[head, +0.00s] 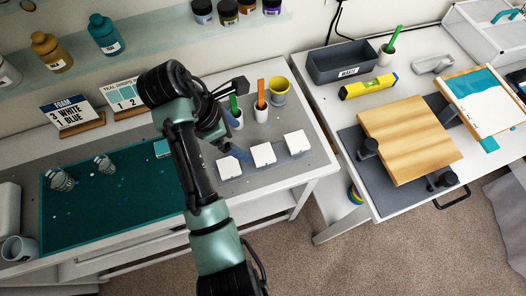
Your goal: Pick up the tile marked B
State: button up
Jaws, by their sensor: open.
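Three white square tiles lie in a row on a grey mat (244,178): a left one (229,168), a middle one (263,155) and a right one (297,142). No letter can be read on any of them, so I cannot tell which is B. My gripper (233,152) is open and points down close to the left tile, just behind it in the picture. My arm partly hides the gripper, and its fingers are small and hard to make out. No tile is seen between them.
White cups with a green stick (234,104) and an orange stick (261,94), and a yellow-grey cup (278,91), stand behind the tiles. A teal mat (100,215) with glasses lies left. A second table (440,80) holds a wooden board (410,138).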

aim_at(262, 154)
jog(key=p+x, duration=0.1)
jog(key=x, duration=1.1)
jog(key=shift+w, duration=0.1)
jog(key=c, duration=1.4)
